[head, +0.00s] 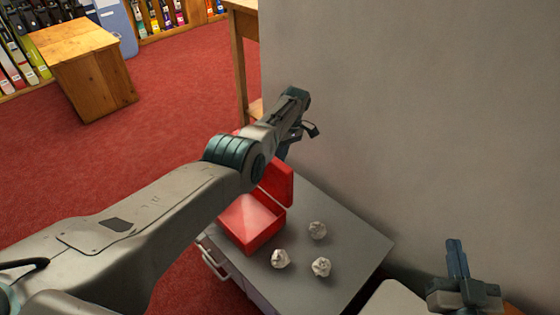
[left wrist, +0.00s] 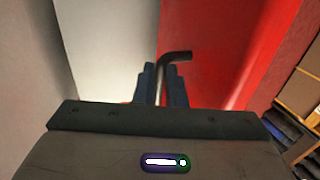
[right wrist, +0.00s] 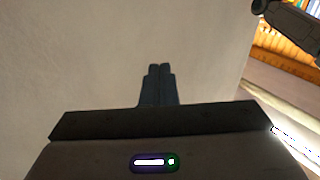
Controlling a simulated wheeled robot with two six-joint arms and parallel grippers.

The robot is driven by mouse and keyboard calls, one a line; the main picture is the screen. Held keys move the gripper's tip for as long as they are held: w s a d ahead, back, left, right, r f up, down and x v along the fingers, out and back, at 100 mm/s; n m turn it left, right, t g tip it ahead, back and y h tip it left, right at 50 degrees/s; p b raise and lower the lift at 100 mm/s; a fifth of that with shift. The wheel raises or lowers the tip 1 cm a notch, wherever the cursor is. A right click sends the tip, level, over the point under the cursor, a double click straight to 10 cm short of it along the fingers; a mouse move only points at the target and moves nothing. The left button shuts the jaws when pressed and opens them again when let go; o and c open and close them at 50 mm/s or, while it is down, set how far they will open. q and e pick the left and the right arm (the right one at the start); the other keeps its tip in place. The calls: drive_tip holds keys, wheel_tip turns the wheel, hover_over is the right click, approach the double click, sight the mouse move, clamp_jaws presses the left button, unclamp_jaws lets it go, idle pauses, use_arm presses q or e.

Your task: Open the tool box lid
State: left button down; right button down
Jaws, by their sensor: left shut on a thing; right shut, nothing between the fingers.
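The red tool box (head: 248,232) stands on a grey-topped cabinet, and its inside shows from above. Its red lid (head: 279,183) stands raised at the far side, partly hidden by my left arm. My left gripper (head: 294,140) is above the lid, and its fingers are mostly hidden in the head view. In the left wrist view its fingers (left wrist: 160,82) are shut on a dark bent bar (left wrist: 175,58), which seems to be the lid's handle. My right gripper (head: 455,246) is shut and empty at the lower right, and its closed fingers (right wrist: 159,82) face the wall.
Several crumpled white paper balls (head: 280,259) lie on the cabinet top (head: 352,246), right of the box. A grey wall (head: 410,120) rises close behind the cabinet. A wooden block (head: 88,65) stands on the red carpet (head: 160,130), with shelves farther back.

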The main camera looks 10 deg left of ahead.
use_arm(q)
drive_tip(key=shift+s+d+f+b, duration=0.2)
drive_tip(key=shift+s+f+b, duration=0.05)
drive_tip(key=shift+f+b, duration=0.35)
drive_tip(key=shift+r, duration=0.1)
use_arm(e)
drive_tip(key=shift+s+r+t, duration=0.3)
drive_tip(key=shift+r+t, duration=0.65)
drive_tip(key=shift+s+r+t, duration=0.3)
drive_tip(key=shift+r+t, duration=0.65)
use_arm(q)
drive_tip(key=c, duration=1.5)
unclamp_jaws()
drive_tip(key=shift+w, duration=0.2)
drive_tip(key=shift+r, duration=0.15)
